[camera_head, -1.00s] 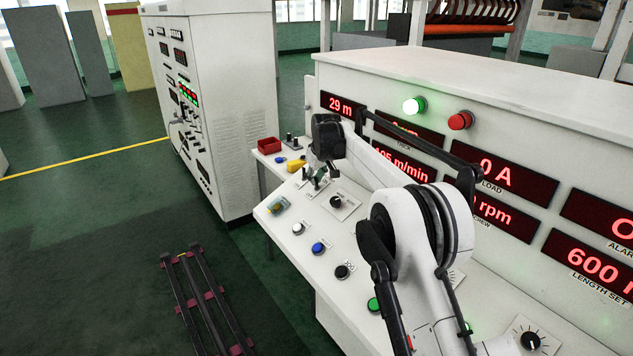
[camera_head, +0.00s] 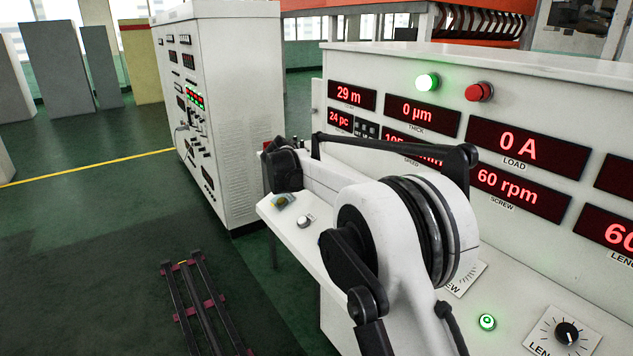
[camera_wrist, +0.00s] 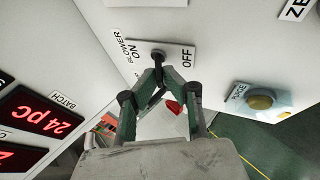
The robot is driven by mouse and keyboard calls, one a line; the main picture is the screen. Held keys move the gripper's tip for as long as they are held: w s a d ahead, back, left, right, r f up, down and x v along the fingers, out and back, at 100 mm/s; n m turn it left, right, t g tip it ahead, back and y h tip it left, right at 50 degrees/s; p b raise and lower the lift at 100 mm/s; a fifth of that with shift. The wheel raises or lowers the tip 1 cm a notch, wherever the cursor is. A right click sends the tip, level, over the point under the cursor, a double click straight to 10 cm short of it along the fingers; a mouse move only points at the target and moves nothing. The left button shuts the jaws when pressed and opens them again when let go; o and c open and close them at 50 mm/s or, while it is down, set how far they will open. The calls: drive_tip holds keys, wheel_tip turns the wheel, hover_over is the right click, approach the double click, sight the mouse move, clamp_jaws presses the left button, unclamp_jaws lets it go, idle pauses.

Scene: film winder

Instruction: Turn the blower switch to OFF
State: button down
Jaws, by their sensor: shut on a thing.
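The blower switch plate (camera_wrist: 180,50) shows at the top middle of the wrist view, with ON on its left and OFF on its right. The dark switch knob (camera_wrist: 158,54) is in the middle of the plate. My gripper (camera_wrist: 157,72) has its two green-grey fingers closed together on the knob. The fingers partly hide the knob, so I cannot tell which way it points. In the head view my arm hides the switch and the fingertips; only the dark wrist end shows at the console's far left.
A yellow purge button (camera_wrist: 260,101) sits right of the switch in the wrist view. A white button (camera_head: 305,221) and a lit green button (camera_head: 487,322) are on the console. Red displays (camera_head: 528,145) line the upright panel. A white cabinet (camera_head: 235,110) stands behind.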

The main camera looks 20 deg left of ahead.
drive_tip(key=shift+f+t, duration=0.1)
drive_tip(key=shift+t, duration=0.2)
drive_tip(key=c, duration=1.9)
unclamp_jaws()
drive_tip(key=shift+s, duration=0.1)
drive_tip(key=v, duration=1.2)
